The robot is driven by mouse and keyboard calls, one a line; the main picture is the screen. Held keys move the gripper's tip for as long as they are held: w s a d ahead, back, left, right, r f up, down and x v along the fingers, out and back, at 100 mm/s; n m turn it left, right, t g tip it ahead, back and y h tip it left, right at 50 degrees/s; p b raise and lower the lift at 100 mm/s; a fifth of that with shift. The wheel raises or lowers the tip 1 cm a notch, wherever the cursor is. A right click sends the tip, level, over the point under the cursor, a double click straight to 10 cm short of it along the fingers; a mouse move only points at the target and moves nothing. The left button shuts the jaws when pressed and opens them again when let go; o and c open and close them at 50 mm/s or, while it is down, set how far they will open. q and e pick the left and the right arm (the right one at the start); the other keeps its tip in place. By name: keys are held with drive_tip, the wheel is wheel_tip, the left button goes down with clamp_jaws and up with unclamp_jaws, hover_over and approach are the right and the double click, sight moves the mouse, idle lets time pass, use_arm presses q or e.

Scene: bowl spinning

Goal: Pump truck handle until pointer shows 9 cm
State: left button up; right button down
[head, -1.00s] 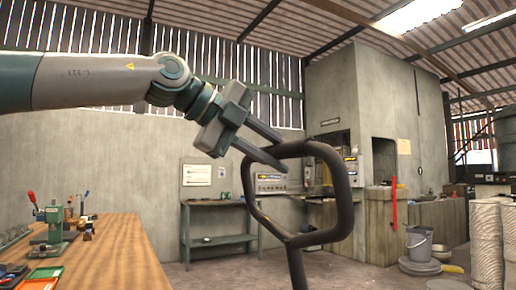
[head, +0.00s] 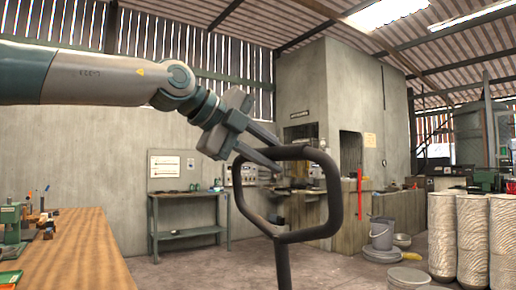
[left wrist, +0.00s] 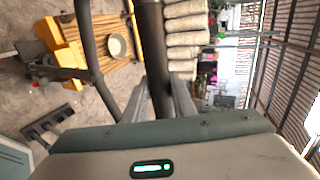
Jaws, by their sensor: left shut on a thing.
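The truck handle (head: 335,200) is a dark, rounded loop on a single shaft in the middle of the head view. My left gripper (head: 272,151) comes in from the upper left and is shut on the upper left part of the handle's loop. In the left wrist view the dark handle bar (left wrist: 154,50) runs between the two fingers of my left gripper (left wrist: 160,92). The lower end of the shaft is cut off in the head view. I cannot make out a pointer or a scale in either view. My right gripper is not in view.
A wooden workbench (head: 75,255) with small tools stands at the left. A green side table (head: 188,231) stands by the back wall.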

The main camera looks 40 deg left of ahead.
use_arm(q)
drive_tip(key=w+d+p, duration=0.2)
drive_tip(key=w+p, duration=0.2)
drive_tip(key=w, duration=0.3)
drive_tip(key=shift+w+d+r, duration=0.3)
drive_tip(key=shift+w+r, duration=0.05)
drive_tip(key=o, duration=2.3)
drive_tip(key=shift+s+r, duration=0.1)
drive_tip(key=shift+s, duration=0.05)
